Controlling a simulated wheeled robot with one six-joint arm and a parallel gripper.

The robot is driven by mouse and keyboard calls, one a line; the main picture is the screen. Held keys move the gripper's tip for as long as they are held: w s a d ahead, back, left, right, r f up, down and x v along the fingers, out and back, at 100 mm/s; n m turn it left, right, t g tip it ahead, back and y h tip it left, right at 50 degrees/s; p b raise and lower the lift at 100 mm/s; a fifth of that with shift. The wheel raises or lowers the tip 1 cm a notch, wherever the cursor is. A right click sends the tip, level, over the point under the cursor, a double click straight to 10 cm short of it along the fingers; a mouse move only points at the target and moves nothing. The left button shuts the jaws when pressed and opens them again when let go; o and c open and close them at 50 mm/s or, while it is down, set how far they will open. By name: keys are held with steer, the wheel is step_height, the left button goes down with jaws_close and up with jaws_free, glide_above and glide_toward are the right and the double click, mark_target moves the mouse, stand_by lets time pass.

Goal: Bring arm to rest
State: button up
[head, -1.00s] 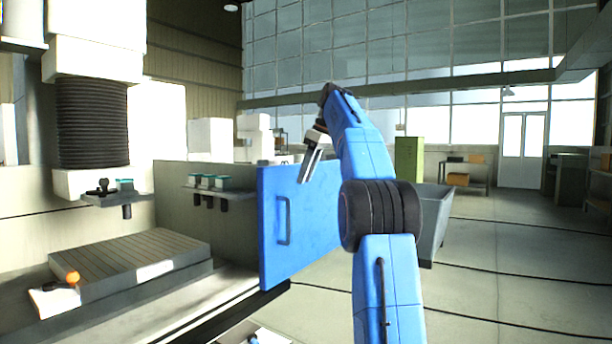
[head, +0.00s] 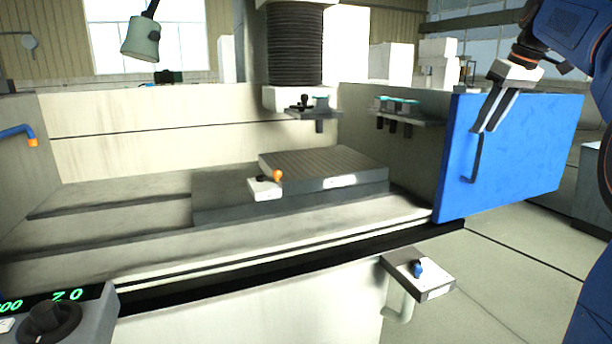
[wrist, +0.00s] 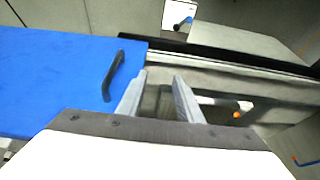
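My gripper (head: 482,130) hangs at the upper right of the head view, fingers pointing down. In the wrist view my gripper (wrist: 160,76) has its two grey fingers apart, with nothing between them. The blue door panel (head: 535,150) stands open at the right end of the machine. Its dark handle (head: 477,162) lies just below the fingertips in the head view. In the wrist view the handle (wrist: 113,76) is left of the fingers, apart from them. My blue arm is partly cut off at the right edge.
The machine's tank holds a ribbed table block (head: 325,162) and a small white piece with an orange knob (head: 278,176). A bracket with a blue knob (head: 418,268) juts from the front. A control panel (head: 60,320) is at lower left. Clear floor (head: 510,250) lies below the door.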

steer(key=s+a+f+m, duration=0.1)
steer(key=s+a+f, duration=0.5)
steer(key=s+a, duration=0.25)
steer(key=s+a+f+m+h, duration=0.1)
steer(key=s+a+f, duration=0.3)
steer(key=s+f, duration=0.9)
steer(key=s+a+f+m+t, duration=0.1)
steer(key=s+a+f, duration=0.3)
steer(key=s+f, duration=0.9)
step_height(320, 180, down, 4)
steer(key=shift+s+a+r+m+h, duration=0.15)
steer(key=shift+m+h, duration=0.25)
steer(key=shift+m, duration=0.2)
